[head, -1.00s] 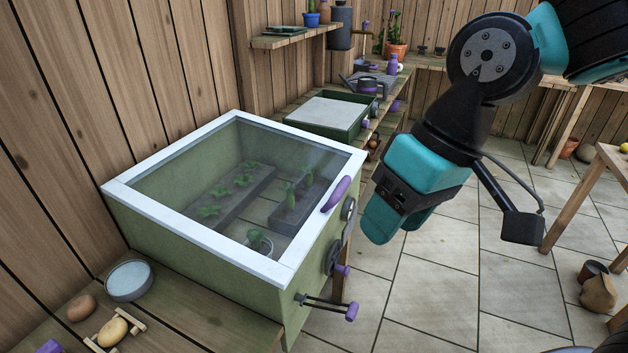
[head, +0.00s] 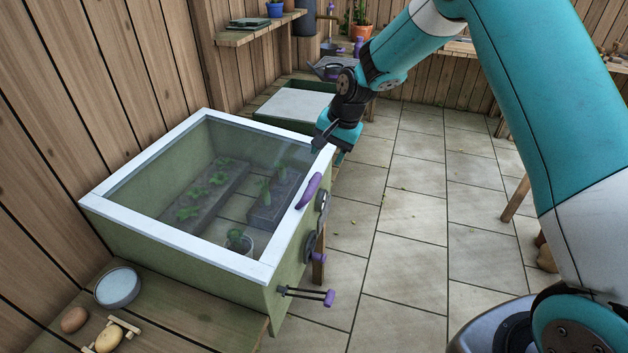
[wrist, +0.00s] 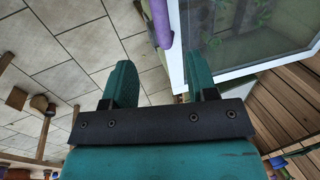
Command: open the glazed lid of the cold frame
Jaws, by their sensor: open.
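The cold frame (head: 140,230) is a green box on the bench at the left. Its glazed lid (head: 135,223) has a white rim and lies shut over seedlings. A purple handle (head: 308,191) sits on the lid's right edge. My gripper (head: 342,158) is open and empty, by the lid's far right corner and apart from the handle. In the wrist view the fingers (wrist: 160,72) stand apart, with the purple handle (wrist: 162,22) ahead of the gap between them. The lid's white rim (wrist: 178,50) shows close by the right finger there.
Purple-tipped fittings (head: 326,297) stick out of the cold frame's right face. A round pale-topped tin (head: 117,287) and egg-shaped items stand on the bench in front.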

